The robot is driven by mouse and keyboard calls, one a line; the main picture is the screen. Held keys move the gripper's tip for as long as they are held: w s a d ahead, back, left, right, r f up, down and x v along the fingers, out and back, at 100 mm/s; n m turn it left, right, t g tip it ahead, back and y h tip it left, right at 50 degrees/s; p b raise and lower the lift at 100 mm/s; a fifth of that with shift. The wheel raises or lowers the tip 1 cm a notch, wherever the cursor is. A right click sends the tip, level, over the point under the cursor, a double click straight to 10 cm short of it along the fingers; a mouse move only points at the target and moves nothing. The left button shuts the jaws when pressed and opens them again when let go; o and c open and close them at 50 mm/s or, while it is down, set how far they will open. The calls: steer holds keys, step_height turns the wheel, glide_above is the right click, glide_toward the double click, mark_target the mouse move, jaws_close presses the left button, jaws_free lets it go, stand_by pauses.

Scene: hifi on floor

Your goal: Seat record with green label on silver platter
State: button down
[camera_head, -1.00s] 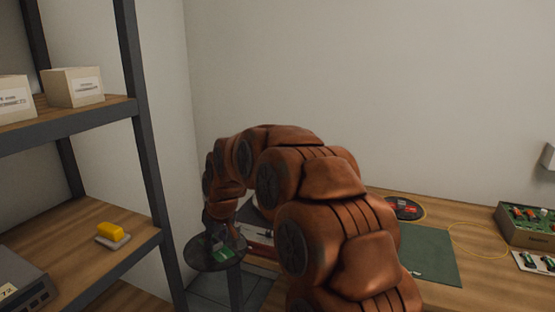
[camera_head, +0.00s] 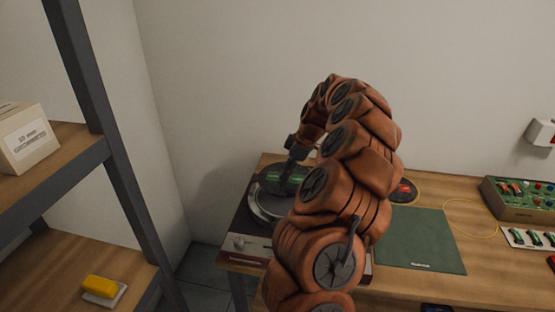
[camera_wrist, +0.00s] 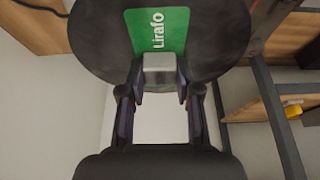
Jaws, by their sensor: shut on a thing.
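The black record with the green label (camera_head: 272,178) hangs from my gripper (camera_head: 290,172) over the turntable at the left end of the bench. In the wrist view my gripper (camera_wrist: 160,88) is shut on a grey block at the middle of this record (camera_wrist: 98,38); the label reads "Lirafo". The silver platter (camera_head: 260,211) shows as a bright rim below and slightly left of the record. The record looks raised above the platter, but the exact gap is unclear. My arm hides the turntable's right part and the platter's centre.
A red-label record (camera_head: 404,190) lies on the bench behind my arm. A shelf post (camera_head: 125,180) stands at left, with a yellow object (camera_head: 100,286) on the lower shelf.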

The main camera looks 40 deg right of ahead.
mark_target(290, 180)
steer(key=shift+f+p, duration=0.5)
steer(key=shift+f, duration=2)
steer(key=shift+f+b, duration=0.4)
steer(key=shift+b, duration=1.15)
stand_by(2.2)
steer(key=shift+f+b, duration=0.65)
steer(key=shift+b, duration=0.1)
stand_by(1.0)
